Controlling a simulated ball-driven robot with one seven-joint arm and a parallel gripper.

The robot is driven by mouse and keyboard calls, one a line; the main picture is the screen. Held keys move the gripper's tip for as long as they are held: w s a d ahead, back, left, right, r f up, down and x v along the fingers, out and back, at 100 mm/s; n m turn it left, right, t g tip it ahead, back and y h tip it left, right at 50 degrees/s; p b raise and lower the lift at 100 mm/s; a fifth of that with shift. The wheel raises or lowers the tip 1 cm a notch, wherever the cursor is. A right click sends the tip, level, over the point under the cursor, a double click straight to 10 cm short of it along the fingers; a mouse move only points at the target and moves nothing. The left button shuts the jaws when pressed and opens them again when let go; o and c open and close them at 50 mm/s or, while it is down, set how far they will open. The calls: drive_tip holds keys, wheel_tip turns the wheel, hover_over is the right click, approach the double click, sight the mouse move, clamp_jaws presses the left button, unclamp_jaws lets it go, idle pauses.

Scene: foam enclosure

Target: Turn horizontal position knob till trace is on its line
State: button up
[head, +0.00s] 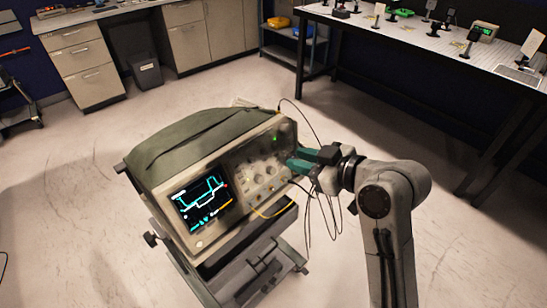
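A beige oscilloscope (238,208) with a dark green cover sits on a cart in the head view. Its lit screen (200,203) shows a cyan trace and a white stepped line, which stand apart in places. Several round knobs sit on the front panel (262,170) to the right of the screen.
Black cables (312,205) hang at the panel's right side, and a yellow cable (276,212) runs below it. The cart (262,277) stands on open floor. A perforated bench (425,40) is at the back right, and drawers (84,62) and a bin (147,73) are at the back left.

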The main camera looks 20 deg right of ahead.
sight(267, 152)
drive_tip(key=p+x, duration=0.1)
drive_tip(key=x, duration=0.8)
drive_tip(key=shift+w+a+f, duration=0.1)
drive_tip(key=shift+w, duration=0.05)
drive_tip(key=shift+c, duration=0.4)
clamp_jaws()
